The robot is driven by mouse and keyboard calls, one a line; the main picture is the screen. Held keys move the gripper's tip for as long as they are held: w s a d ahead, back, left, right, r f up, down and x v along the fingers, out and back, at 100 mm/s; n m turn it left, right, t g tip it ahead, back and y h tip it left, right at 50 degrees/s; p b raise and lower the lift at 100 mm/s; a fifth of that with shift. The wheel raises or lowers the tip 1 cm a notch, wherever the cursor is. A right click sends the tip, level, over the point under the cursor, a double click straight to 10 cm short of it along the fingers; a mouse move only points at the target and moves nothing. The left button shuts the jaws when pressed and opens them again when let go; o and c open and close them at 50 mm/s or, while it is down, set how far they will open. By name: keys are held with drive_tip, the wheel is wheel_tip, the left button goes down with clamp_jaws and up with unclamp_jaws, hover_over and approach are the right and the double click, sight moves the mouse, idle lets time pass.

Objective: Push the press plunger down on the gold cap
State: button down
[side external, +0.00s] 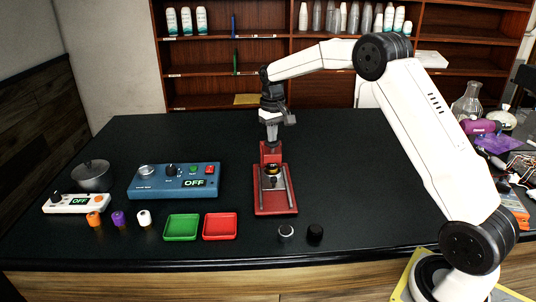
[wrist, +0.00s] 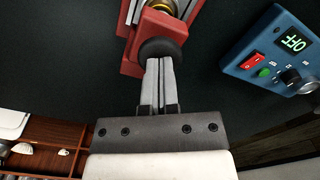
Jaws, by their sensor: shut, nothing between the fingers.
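The red press (side external: 275,200) stands on the dark table in the middle of the side view, with its red head (side external: 270,153) at the back. The gold cap (side external: 271,168) sits in the press below the head; a gold part of it also shows at the top of the wrist view (wrist: 164,5). The plunger's round black knob (wrist: 162,48) is in the wrist view. My gripper (side external: 271,137) is shut and empty, pointing down above the press head. In the wrist view its fingertips (wrist: 160,62) meet the knob's edge; I cannot tell whether they touch it.
A blue control box (side external: 175,181) reading OFF stands left of the press. Green (side external: 182,227) and red (side external: 220,226) trays lie in front. A white scale-like box (side external: 80,203) is far left. The table behind is clear.

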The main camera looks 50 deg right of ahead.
drive_tip(key=shift+f, duration=0.65)
idle(0.6)
drive_tip(key=shift+r, duration=2.75)
drive_tip(key=shift+r, duration=0.15)
drive_tip(key=shift+r, duration=2.85)
drive_tip(key=shift+a, duration=0.1)
drive_tip(key=s+a+f+n+t, duration=0.1)
drive_tip(key=s+a+f, duration=0.4)
drive_tip(key=s, duration=0.3)
drive_tip(key=s+a+f+n, duration=0.1)
drive_tip(key=s+a+f, duration=0.4)
drive_tip(key=s, duration=0.4)
drive_tip(key=s+a+f+n+t, duration=0.1)
drive_tip(key=s+a+f, duration=0.4)
drive_tip(key=s, duration=0.4)
drive_tip(key=shift+a+f+t, duration=0.2)
drive_tip(key=shift+t, duration=0.1)
